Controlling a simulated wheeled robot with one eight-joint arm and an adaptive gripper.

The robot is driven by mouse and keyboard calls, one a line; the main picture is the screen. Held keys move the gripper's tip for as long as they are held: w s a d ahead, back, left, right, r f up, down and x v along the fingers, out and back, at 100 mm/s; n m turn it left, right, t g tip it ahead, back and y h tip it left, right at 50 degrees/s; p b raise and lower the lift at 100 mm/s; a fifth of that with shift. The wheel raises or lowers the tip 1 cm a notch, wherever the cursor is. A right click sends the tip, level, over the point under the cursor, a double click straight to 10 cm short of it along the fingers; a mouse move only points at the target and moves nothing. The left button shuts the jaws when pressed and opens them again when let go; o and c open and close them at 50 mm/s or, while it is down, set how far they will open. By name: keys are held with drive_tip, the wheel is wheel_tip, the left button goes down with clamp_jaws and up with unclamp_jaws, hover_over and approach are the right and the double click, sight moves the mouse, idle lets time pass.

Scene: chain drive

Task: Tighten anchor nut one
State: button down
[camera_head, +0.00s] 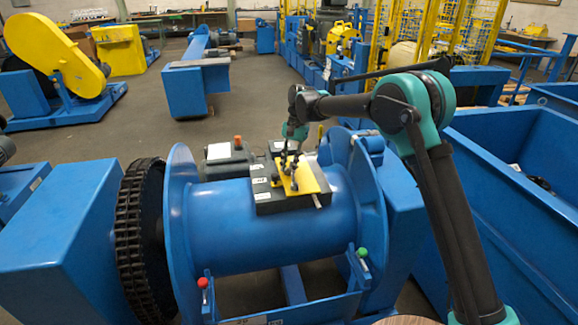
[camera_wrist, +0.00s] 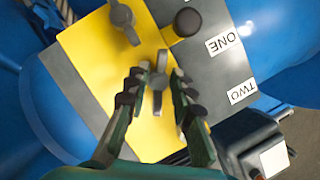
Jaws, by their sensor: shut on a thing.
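My gripper (camera_wrist: 158,92) is shut on a grey winged nut (camera_wrist: 158,62), with one dark ridged finger on each side of it. The nut stands on a yellow plate (camera_wrist: 85,55), roughly level with the white label ONE (camera_wrist: 225,40), which appears upside down. A second winged nut (camera_wrist: 122,18) stands farther up on the same plate. The label TWO (camera_wrist: 242,91) lies lower right on the grey block (camera_wrist: 205,65). In the head view the yellow plate (camera_head: 316,179) sits on top of the blue drum (camera_head: 240,225); the nuts there are small and dark. My fingers hide the plate's lower part.
A large drum flange (camera_head: 182,225) and a black chain wheel (camera_head: 138,235) stand at left. A blue bin (camera_head: 520,190) is at right. Red-topped (camera_head: 203,284) and green-topped (camera_head: 362,253) levers stand in front.

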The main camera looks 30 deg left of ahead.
drive_tip(key=shift+m, duration=0.4)
idle(0.3)
idle(0.8)
drive_tip(key=c, duration=1.6)
unclamp_jaws()
drive_tip(key=shift+c, duration=0.2)
drive_tip(key=shift+r, duration=0.1)
drive_tip(key=v, duration=1.2)
drive_tip(key=shift+d, duration=0.15)
